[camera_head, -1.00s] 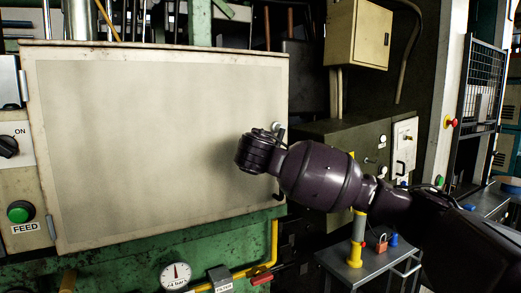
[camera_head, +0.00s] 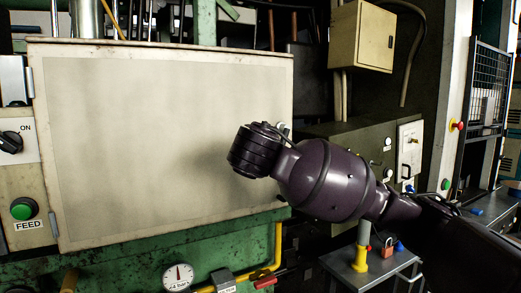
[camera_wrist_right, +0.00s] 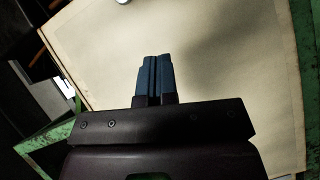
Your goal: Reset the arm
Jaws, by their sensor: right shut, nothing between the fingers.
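My right arm (camera_head: 330,180) comes in from the right in the head view, in front of a large beige panel door (camera_head: 150,140) on a green machine. The wrist end hides the gripper and part of the door's right edge in that view. In the right wrist view my right gripper (camera_wrist_right: 155,60) is shut, its two blue fingers together with nothing between them. The beige panel lies beyond the fingertips. I cannot tell the exact gap, but no contact shows. My left gripper is not in view.
At the left are a black knob (camera_head: 10,143) and a green FEED button (camera_head: 24,209). A gauge (camera_head: 178,277) and yellow pipe (camera_head: 277,245) sit below the door. A small metal table (camera_head: 370,265) with a padlock stands under my arm. A grey cabinet (camera_head: 345,145) is behind it.

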